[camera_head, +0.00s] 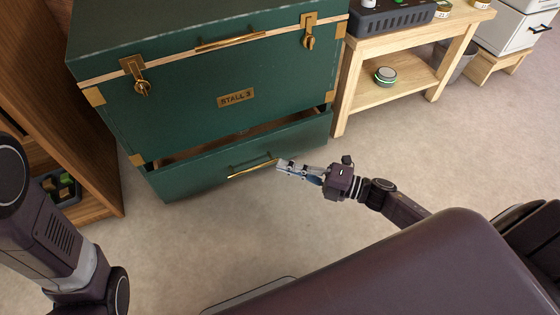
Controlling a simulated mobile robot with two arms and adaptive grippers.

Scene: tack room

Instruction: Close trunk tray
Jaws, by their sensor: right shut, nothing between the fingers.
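A green trunk (190,105) with brass corners and a "STALL 3" plate stands at the upper left. Its bottom tray (200,176) is pulled out a little, with a dark gap showing above its front panel. The tray has a brass handle (252,168) on its front. My right gripper (282,165) is shut and empty, with its tips at the right end of the handle. I cannot tell whether they touch it. My left arm (60,245) shows at the left, but its gripper is out of view.
A wooden shelf unit (60,110) stands close on the trunk's left. A light wooden bench (400,88) stands to the right, with a round device (385,75) on its lower shelf. The carpet in front of the tray is clear.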

